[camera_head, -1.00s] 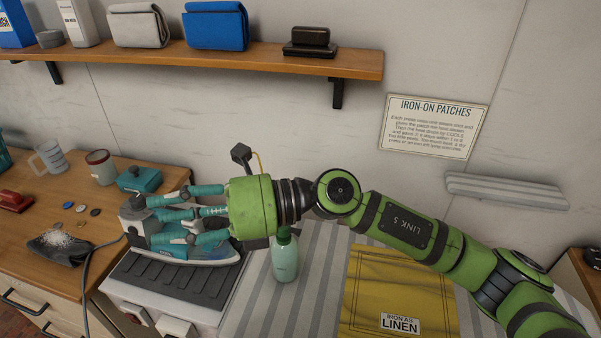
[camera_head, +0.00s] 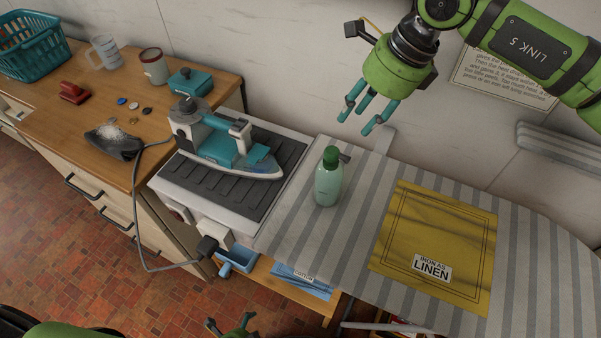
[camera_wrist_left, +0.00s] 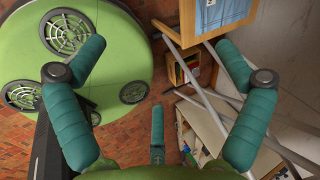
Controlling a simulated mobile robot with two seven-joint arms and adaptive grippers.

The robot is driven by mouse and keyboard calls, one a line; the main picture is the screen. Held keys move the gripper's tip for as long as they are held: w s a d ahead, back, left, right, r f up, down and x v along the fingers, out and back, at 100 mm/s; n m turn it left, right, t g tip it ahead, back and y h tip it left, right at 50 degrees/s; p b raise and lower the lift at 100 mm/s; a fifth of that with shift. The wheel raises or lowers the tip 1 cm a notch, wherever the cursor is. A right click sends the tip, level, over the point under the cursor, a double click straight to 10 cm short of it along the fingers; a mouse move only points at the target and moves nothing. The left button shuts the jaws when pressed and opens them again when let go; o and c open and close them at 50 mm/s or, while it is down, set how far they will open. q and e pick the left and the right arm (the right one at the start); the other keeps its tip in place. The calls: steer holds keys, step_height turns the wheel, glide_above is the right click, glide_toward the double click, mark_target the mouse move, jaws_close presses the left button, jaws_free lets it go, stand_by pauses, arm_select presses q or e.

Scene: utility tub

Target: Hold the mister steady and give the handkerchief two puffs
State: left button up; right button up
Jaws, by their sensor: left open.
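The mister, a pale green bottle with a dark green top (camera_head: 328,184), stands upright on the striped ironing board. The yellow handkerchief (camera_head: 452,232) lies flat on the board to its right, with a label reading "IRON AS LINEN". My right gripper (camera_head: 355,122) hangs above the back edge of the board, above and behind the mister. Its fingers are apart, empty, and not touching the mister. My left gripper (camera_head: 230,325) barely shows at the bottom edge, low in front of the board. In the left wrist view it is open and empty (camera_wrist_left: 160,75).
A teal iron (camera_head: 230,145) rests on its dark ribbed stand left of the mister, its cord hanging down the front. A wooden counter (camera_head: 185,110) holds a mug, a canister and small items. A shelf with folded blue cloth (camera_head: 302,280) is under the board.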

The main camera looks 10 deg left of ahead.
arm_select(q)
steer(key=s+d+r+m+t+h, duration=0.15)
steer(key=d+r+m+h, duration=0.25)
steer(key=d+r+m, duration=0.8)
steer(key=s+d+r+m+h, duration=0.35)
steer(key=d+r+m, duration=0.55)
steer(key=r+m, duration=0.35)
step_height(320, 180, up, 19)
steer(key=t, duration=0.9)
glide_above(317, 187)
steer(key=v, duration=0.5)
steer(key=shift+n+t+y, duration=0.25)
step_height(317, 187, down, 8)
steer(key=shift+r, duration=0.2)
steer(key=x, duration=0.7)
steer(key=shift+w+d, duration=0.15)
steer(key=shift+w, duration=0.05)
steer(key=shift+r, duration=0.15)
